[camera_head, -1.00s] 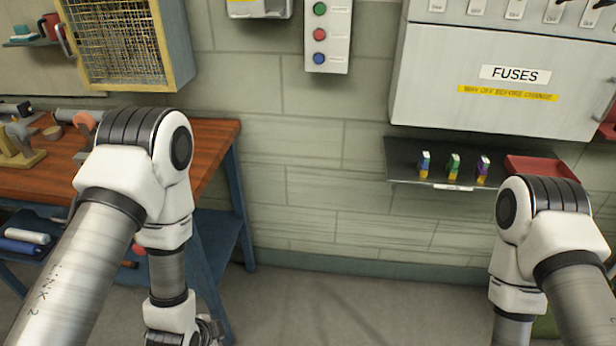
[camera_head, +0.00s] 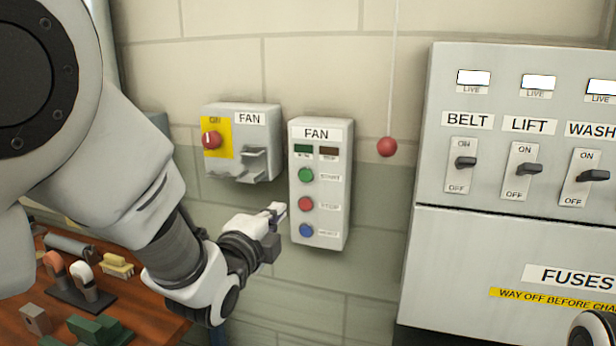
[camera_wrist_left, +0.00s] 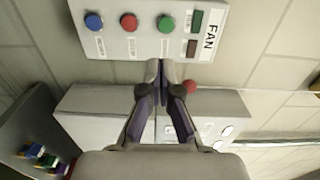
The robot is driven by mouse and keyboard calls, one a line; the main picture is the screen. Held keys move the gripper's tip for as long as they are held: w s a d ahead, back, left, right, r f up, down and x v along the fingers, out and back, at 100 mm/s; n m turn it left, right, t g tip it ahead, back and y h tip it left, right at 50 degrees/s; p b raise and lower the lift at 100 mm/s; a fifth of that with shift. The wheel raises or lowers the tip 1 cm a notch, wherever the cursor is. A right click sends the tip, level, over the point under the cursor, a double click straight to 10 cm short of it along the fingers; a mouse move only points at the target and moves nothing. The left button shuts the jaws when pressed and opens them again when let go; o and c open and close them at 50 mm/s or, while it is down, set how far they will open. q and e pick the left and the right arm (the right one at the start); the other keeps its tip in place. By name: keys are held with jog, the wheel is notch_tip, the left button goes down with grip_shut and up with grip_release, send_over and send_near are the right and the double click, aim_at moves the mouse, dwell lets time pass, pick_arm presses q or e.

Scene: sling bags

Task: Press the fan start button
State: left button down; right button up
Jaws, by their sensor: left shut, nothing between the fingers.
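The FAN control box (camera_head: 326,240) is on the wall. Its green button (camera_head: 305,175), labelled START, is above a red button (camera_head: 305,204) and a blue button (camera_head: 305,230). In the left wrist view the box appears turned on its side, with the green button (camera_wrist_left: 166,23) nearest the FAN label. My left gripper (camera_head: 278,210) is shut and empty, just left of the box and lower than the green button. In the wrist view its fingertips (camera_wrist_left: 160,66) show below the box's edge, near the green button's column. I see no contact with the green button.
A FAN switch box (camera_head: 262,150) with a red knob is left of the control box. A red ball (camera_head: 387,147) hangs on a cord to the right. A grey cabinet (camera_head: 480,240) with switches is farther right. A workbench (camera_head: 30,310) is at lower left.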

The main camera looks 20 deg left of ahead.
pick_arm(q)
jog(key=s+r, duration=0.1)
jog(key=p, duration=0.6)
send_near(305, 177)
jog(key=w, duration=0.6)
jog(key=shift+w, duration=0.65)
jog(key=shift+f, duration=0.1)
